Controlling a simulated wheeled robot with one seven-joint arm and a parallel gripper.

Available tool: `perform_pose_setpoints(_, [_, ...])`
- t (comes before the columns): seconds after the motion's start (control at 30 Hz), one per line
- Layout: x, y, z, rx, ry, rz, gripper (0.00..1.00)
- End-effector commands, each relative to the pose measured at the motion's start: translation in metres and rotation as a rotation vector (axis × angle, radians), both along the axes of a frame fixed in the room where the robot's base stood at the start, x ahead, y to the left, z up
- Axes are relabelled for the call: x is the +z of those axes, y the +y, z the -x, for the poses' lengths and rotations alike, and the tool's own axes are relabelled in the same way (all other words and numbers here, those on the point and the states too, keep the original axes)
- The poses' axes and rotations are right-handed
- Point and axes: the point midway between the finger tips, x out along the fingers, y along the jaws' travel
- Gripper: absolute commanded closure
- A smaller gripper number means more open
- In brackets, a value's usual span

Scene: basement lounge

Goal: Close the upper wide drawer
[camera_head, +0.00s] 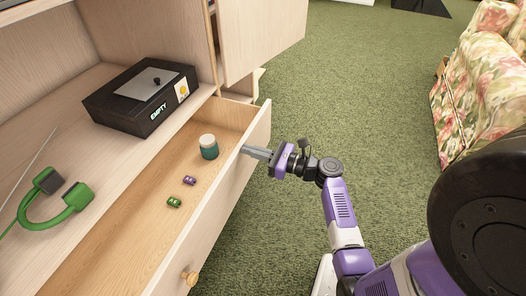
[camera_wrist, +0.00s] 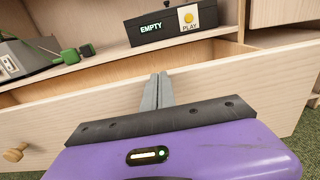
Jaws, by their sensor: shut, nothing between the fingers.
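The upper wide drawer (camera_head: 262,126) is pulled open from the light wood cabinet. Inside it are a green jar with a white lid (camera_head: 208,147), a small purple item (camera_head: 189,181) and a small green item (camera_head: 174,202). Its round wooden knob (camera_head: 190,278) is on the front, near the bottom of the head view. My gripper (camera_head: 246,151) is shut and empty, with its fingertips at the outer face of the drawer front, toward the far end. In the wrist view the fingers (camera_wrist: 158,90) point at the drawer front (camera_wrist: 230,85); exact contact is hard to tell.
A cabinet door (camera_head: 262,35) stands open beyond the drawer. A floral sofa (camera_head: 480,85) is at the right. Green carpet (camera_head: 350,80) between is clear.

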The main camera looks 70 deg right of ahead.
Motion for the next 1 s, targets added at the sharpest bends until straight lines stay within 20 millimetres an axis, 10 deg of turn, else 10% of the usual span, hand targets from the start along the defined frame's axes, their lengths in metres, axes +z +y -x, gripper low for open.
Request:
perform_pose_setpoints(0.6, [0.000,0.007,-0.161,0.006,-0.002,0.000,1.00])
perform_pose_setpoints(1.0, [0.000,0.008,-0.208,0.003,0.000,0.000,1.00])
